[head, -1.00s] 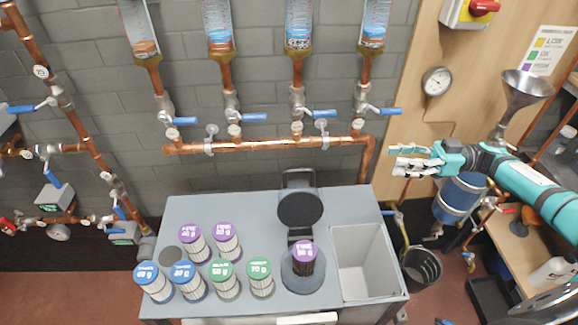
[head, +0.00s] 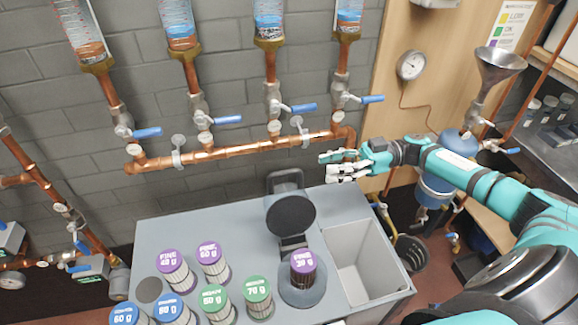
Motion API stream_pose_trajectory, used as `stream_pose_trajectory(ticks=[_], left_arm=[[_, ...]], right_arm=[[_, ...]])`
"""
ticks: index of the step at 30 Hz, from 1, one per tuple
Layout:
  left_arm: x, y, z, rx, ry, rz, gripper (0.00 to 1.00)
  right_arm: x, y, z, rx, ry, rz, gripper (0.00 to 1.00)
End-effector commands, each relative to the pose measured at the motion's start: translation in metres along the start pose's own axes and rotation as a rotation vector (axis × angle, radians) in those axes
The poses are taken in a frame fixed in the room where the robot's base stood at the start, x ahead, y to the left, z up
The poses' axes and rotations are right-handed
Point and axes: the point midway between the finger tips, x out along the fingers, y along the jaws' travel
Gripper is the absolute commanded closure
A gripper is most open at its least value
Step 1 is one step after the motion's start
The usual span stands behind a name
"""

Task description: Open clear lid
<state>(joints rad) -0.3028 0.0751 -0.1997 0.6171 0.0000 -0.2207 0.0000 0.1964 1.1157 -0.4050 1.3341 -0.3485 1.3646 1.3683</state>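A dark round lid (head: 291,215) stands raised on its hinge at the back of a round holder (head: 302,294) on the grey bench. I cannot tell whether it is the clear lid; no plainly see-through lid shows. A purple-topped cartridge (head: 303,268) stands upright in the holder. My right gripper (head: 328,167) is at the back right of the bench, above and to the right of the raised lid and apart from it. Its fingers are spread a little and hold nothing. My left gripper is out of view.
Purple, green and blue-topped cartridges (head: 213,262) stand on the bench's left. An open grey bin (head: 362,265) is at its right. A copper pipe (head: 240,148) with blue-handled valves runs along the wall behind. A funnel (head: 500,65) stands at the right.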

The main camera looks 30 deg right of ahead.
Motion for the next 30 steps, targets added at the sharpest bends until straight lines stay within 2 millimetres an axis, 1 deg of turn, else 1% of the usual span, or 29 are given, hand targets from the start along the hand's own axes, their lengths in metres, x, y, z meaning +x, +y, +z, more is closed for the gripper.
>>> stream_pose_trajectory(ticks=[1,6,9,13,18,27,28,30], left_arm=[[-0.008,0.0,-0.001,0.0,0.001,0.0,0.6],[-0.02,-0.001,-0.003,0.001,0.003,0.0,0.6],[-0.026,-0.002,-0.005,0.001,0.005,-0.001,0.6],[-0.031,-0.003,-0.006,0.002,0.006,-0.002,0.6],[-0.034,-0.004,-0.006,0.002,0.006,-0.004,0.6],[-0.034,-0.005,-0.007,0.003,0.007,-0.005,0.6],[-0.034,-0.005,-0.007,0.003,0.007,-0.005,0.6],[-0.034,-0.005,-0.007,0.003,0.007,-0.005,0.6]], right_arm=[[0.013,-0.001,-0.005,-0.001,0.005,-0.004,0.63],[0.05,-0.001,-0.005,0.0,0.005,-0.004,0.63],[0.068,-0.001,-0.004,-0.001,0.004,-0.003,0.63],[0.087,0.0,-0.003,0.0,0.003,-0.001,0.63],[0.099,0.0,-0.001,-0.001,0.001,0.0,0.63],[0.102,0.0,0.0,0.0,0.001,0.0,0.63],[0.102,0.0,0.0,0.0,0.001,0.0,0.65],[0.101,0.0,0.0,0.0,0.001,0.0,0.75]])
